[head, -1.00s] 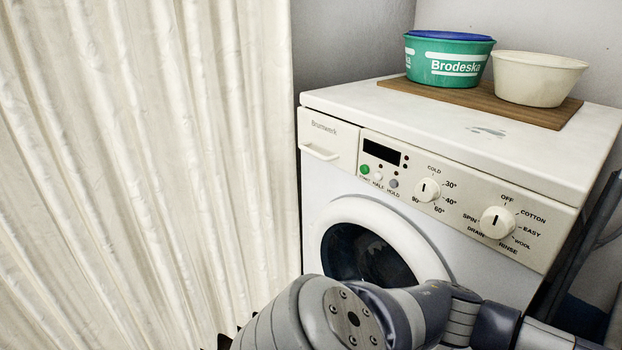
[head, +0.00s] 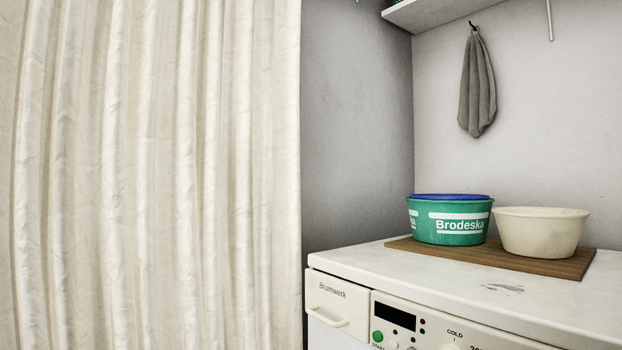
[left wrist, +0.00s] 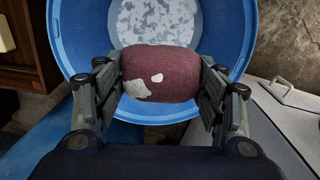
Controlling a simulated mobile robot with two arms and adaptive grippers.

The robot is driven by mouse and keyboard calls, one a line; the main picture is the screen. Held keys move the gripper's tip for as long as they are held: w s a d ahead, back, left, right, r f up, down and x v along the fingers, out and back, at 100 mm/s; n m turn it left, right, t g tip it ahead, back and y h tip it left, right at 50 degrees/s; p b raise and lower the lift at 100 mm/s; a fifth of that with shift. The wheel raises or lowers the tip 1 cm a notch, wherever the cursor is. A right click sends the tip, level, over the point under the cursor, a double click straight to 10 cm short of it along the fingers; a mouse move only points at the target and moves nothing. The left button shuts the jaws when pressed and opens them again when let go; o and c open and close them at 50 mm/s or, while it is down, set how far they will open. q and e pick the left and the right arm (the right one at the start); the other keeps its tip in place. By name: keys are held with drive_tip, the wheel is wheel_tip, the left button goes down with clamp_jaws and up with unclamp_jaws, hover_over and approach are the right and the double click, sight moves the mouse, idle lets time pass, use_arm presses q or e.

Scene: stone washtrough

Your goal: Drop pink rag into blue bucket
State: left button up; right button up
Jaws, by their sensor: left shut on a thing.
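The pink rag (left wrist: 178,92) looks dull dark pink with pale patches in the left wrist view. My left gripper (left wrist: 161,76) is shut on it, with one finger at each side. The rag is in front of the blue bucket (left wrist: 80,32) in this view, overlapping the near part of its round opening. The bucket's inside shows a mottled white and grey-blue area beyond the rag. I cannot tell how high the rag is above it. Neither gripper shows in the head view.
In the head view a washing machine (head: 345,308) carries a wooden board (head: 560,268) with a green tub (head: 450,232) and a cream bowl (head: 540,233). A grey cloth (head: 477,90) hangs on the wall. A pale curtain (head: 150,180) fills the left.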

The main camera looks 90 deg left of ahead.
use_arm(q)
drive_tip(key=o, duration=1.1)
drive_tip(key=shift+c, duration=0.2)
wheel_tip(320, 180, up, 12)
